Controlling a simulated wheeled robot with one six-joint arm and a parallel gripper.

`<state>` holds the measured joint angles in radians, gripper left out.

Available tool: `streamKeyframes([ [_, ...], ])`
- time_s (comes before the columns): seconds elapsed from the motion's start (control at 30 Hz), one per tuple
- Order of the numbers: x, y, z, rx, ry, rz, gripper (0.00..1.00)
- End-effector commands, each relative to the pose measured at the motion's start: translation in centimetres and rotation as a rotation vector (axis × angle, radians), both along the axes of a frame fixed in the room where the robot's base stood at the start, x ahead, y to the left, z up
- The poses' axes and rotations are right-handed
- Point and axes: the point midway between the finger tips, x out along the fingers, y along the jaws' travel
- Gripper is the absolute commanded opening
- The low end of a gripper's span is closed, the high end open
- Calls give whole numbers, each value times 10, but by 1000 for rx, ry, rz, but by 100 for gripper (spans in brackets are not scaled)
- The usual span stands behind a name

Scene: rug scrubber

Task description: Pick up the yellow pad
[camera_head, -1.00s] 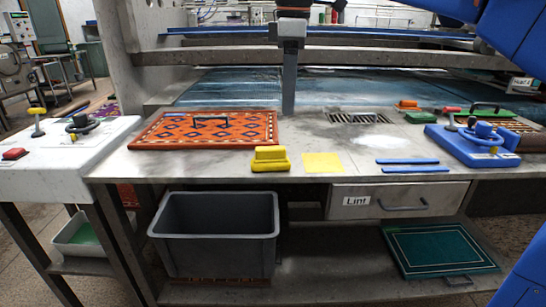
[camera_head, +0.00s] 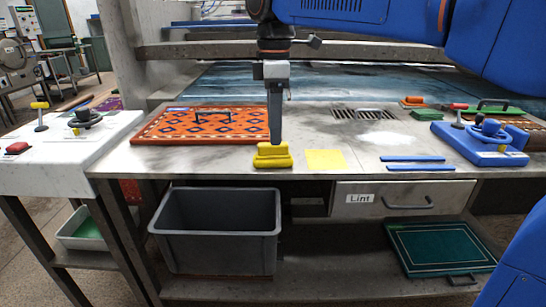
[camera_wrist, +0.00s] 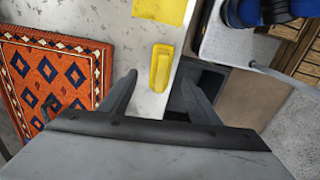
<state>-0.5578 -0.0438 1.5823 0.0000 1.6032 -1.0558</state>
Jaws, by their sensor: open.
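The yellow pad (camera_head: 272,156), a block with a raised ridge on top, sits near the front edge of the metal table. It also shows in the wrist view (camera_wrist: 161,68), upper middle, in line with the gap between my fingers. A flat yellow square (camera_head: 325,160) lies on the table just to its right. My gripper (camera_head: 276,141) points down above the pad, its tip overlapping the pad's top in the head view. In the wrist view my gripper (camera_wrist: 158,82) is open with nothing between its fingers. I cannot tell the exact height left between fingertips and pad.
An orange patterned rug piece (camera_head: 165,128) with a dark handle lies to the left. Blue strips (camera_head: 415,159) and a blue device (camera_head: 480,147) are to the right. A grey bin (camera_head: 215,235) and a drawer labelled Lint (camera_head: 400,199) are below the tabletop.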

Motion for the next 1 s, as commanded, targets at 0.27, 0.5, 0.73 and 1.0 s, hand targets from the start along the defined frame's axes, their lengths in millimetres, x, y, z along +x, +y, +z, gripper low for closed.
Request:
streamKeyframes([
  [0.27,0,0,-19,0,0,0,56],
  [0.5,-3,3,-50,-1,2,0,56],
  [0.73,-2,3,-66,0,-1,0,56],
  [1.0,-2,3,-66,0,-1,0,42],
])
